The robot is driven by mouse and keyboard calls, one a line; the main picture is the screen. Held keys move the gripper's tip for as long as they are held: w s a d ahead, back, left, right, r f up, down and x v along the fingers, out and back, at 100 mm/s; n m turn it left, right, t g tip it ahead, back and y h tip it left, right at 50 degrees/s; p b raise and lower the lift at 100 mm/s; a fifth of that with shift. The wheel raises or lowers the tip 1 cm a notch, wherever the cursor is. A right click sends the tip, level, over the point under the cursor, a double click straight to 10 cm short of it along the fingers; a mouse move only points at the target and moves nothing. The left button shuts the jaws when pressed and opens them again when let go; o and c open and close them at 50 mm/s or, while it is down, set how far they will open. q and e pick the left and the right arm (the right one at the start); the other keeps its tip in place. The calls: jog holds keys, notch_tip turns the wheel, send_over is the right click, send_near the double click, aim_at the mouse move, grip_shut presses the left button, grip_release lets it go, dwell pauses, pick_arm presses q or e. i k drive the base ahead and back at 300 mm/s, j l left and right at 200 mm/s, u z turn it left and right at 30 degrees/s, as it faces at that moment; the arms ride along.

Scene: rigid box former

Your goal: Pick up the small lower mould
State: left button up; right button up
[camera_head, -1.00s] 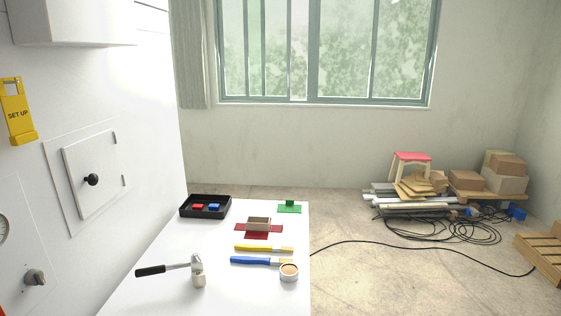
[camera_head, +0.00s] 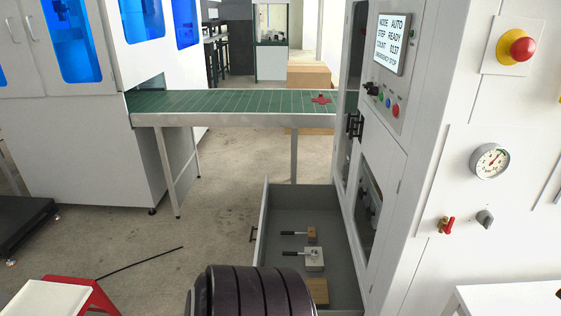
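An open grey drawer (camera_head: 285,208) stands low in the machine. Inside it lie a small wooden block with a dark handle (camera_head: 312,233), a pale block with a dark handle (camera_head: 314,260) behind which the wooden one lies, and a plain wooden block (camera_head: 319,290) nearest me. Which of these is the small lower mould, I cannot tell from this view. The drawer's near end is partly hidden. Neither of my grippers is in view.
The white machine has a screen, buttons, a gauge (camera_head: 490,161) and a red emergency button (camera_head: 522,47). A green conveyor (camera_head: 225,101) carries a red cross-shaped sheet (camera_head: 321,99). A red and white stool (camera_head: 58,298) stands at lower left. Floor left of the drawer is mostly clear.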

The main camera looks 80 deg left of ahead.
aim_at(311, 233)
jog(key=u, duration=2.35)
jog(key=i+j+u, duration=0.2)
jog(key=j, duration=0.2)
jog(key=i+j+u, duration=0.35)
jog(key=i+j, duration=0.2)
jog(key=i, duration=0.2)
jog(key=i+j+u, duration=0.1)
jog(key=i+j, duration=0.15)
jog(key=i, duration=0.25)
jog(key=i+j+u, duration=0.1)
jog(key=i+j, duration=0.15)
jog(key=i, duration=0.3)
jog(key=i+z, duration=0.65)
jog(key=z, duration=0.2)
jog(key=i+j+z, duration=0.2)
jog(key=z, duration=0.2)
jog(key=i+j+z, duration=0.3)
jog(key=z, duration=0.15)
jog(key=i+j+z, duration=0.25)
jog(key=j+z, duration=0.15)
